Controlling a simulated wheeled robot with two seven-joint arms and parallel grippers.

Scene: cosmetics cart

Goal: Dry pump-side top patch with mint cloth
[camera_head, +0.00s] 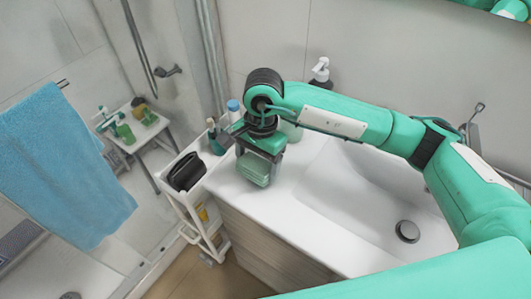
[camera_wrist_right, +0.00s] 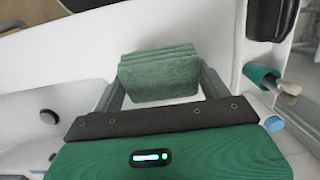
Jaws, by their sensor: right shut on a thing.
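My right gripper (camera_head: 256,160) reaches across the sink to the left part of the white countertop (camera_head: 232,185). It is shut on a folded mint-green cloth (camera_head: 254,170). In the right wrist view, the cloth (camera_wrist_right: 160,76) sits between the two fingers as a thick, layered pad. The cloth is over the counter near its left edge; I cannot tell whether it touches the surface. A dark pump bottle with a white head (camera_head: 321,70) stands at the back of the counter, behind my arm. No wet patch can be made out. My left gripper is not in view.
A white cart (camera_head: 200,218) beside the counter holds a black item (camera_head: 186,172) and bottles. A blue-capped bottle (camera_head: 233,106) stands close behind my gripper. The sink basin (camera_head: 345,190) is right of the cloth. A blue towel (camera_head: 65,165) hangs at left.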

